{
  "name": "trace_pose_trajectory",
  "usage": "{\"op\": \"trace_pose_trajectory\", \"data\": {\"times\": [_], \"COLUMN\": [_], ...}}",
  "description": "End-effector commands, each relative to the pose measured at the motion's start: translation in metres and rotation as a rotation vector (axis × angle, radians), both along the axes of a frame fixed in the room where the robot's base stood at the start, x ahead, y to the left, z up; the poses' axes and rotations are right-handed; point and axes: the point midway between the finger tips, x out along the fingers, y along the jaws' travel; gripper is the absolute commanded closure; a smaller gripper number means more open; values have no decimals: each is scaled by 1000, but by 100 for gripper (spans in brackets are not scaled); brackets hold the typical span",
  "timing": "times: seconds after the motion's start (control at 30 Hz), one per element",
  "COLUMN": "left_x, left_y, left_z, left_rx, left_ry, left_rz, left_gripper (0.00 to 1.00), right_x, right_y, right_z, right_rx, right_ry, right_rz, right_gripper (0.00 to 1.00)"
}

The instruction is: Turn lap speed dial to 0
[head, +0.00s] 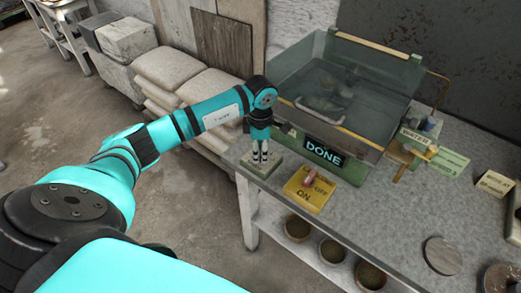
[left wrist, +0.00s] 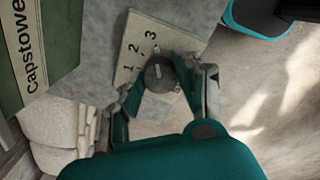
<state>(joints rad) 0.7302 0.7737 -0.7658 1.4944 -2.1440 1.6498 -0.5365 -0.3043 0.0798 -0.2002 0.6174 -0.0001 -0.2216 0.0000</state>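The lap speed dial (left wrist: 160,76) is a dark round knob on a pale plate (left wrist: 141,38) marked 1, 2, 3. It bears a light pointer mark; the number it points at is hard to tell, and no 0 is visible. In the head view the plate (head: 260,172) sits at the bench's near left corner, with the knob hidden by my gripper. My left gripper (head: 260,156) points down over the plate. In the left wrist view its fingers (left wrist: 163,88) are apart, one on each side of the knob; contact is unclear. My right gripper is out of view.
A yellow ON/OFF plate (head: 305,197) with a pinkish lever (head: 309,178) lies just right of the dial plate. Behind stands a glass-walled basin (head: 350,70) with a DONE sign (head: 323,153). Bowls (head: 333,251) sit below the bench (head: 385,205). Sacks (head: 170,68) are stacked behind my arm.

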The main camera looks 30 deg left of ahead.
Motion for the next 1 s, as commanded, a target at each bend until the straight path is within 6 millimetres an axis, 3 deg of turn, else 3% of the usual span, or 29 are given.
{"op": "trace_pose_trajectory", "data": {"times": [0.03,0.23,0.63,1.0], "left_x": [0,0,0,0], "left_y": [0,0,1,1], "left_z": [0,0,0,-1], "left_rx": [0,0,2,1], "left_ry": [0,0,-1,-1], "left_rz": [0,0,89,394], "left_gripper": [73,98,98,98], "right_x": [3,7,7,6], "right_y": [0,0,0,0], "right_z": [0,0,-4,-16], "right_rx": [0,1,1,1], "right_ry": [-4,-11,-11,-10], "right_rz": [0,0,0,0], "right_gripper": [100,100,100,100]}}
